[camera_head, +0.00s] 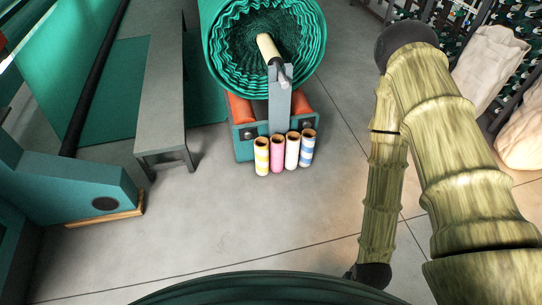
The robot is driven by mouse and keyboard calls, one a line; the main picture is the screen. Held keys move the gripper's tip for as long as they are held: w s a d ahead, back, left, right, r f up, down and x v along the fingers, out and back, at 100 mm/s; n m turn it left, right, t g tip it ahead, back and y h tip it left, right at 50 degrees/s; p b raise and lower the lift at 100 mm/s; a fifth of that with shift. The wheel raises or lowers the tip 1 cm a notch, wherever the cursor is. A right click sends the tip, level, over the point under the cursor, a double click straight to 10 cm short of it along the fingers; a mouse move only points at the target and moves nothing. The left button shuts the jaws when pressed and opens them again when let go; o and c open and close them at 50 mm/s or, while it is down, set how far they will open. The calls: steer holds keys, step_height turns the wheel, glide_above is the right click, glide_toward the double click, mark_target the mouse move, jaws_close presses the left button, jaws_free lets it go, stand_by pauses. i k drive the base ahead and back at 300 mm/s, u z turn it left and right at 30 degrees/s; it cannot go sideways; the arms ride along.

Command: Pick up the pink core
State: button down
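The pink core (277,153) stands upright on the floor in a row of small tubes. It is between a yellow-and-white core (262,156) on its left and a white core (292,150) on its right. A blue-and-white striped core (307,147) stands at the right end of the row. My arm, with a bamboo-like surface, fills the right side of the picture, well to the right of the cores. Its lower link runs down to a dark end near the bottom edge. My gripper cannot be made out.
A teal stand (245,148) with orange rollers (240,108) is right behind the cores and carries a big green netting roll (222,70). A grey bench (160,95) stands to the left. White sacks (490,65) are at the right. The floor (225,215) before the cores is clear.

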mark_target(277, 141)
steer(key=z, duration=1.25)
steer(key=i, duration=2.5)
steer(key=u, duration=3.4)
